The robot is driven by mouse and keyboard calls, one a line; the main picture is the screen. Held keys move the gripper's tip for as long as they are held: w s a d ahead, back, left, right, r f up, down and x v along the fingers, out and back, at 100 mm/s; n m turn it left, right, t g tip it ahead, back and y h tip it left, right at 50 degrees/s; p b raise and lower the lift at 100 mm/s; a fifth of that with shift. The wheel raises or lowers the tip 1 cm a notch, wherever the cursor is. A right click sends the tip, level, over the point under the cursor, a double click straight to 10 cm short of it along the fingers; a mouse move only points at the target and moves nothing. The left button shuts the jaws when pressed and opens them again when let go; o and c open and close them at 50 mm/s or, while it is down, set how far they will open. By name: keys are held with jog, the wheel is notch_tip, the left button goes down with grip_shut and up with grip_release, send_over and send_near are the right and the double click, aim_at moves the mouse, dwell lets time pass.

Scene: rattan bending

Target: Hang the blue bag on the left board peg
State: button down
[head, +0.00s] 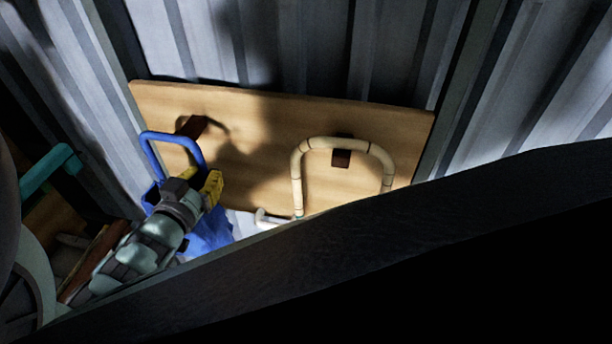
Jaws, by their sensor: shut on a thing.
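The blue bag (211,238) is at the left of the head view, with its stiff blue handle loop (172,136) standing up above it. My gripper (208,187), with yellow fingertips, is shut on the bag at the right side of the handle. The left board peg (192,126) is a dark brown block on the wooden board (270,115). The top of the handle loop appears just left of and slightly below this peg. I cannot tell whether the handle is in front of the peg or over it. My gripper hides part of the bag.
A rattan loop (344,143) passes around the right board peg (341,158). A white curved piece (265,219) shows below the board. A teal handle (50,170) is at the far left. Corrugated metal walls (300,45) stand behind. A large dark shape covers the lower right.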

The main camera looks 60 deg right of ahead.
jog(key=shift+f+b+x, duration=0.2)
jog(key=shift+b+x, duration=0.95)
jog(key=shift+x, duration=0.55)
jog(key=shift+f+b+x, duration=0.25)
jog(key=shift+b+x, duration=0.9)
jog(key=shift+x, duration=0.55)
jog(key=shift+a, duration=0.1)
jog(key=c, duration=1.1)
grip_release()
jog(key=shift+o, duration=0.2)
jog(key=v, duration=0.7)
jog(key=shift+a, duration=0.25)
jog(key=shift+r, duration=0.1)
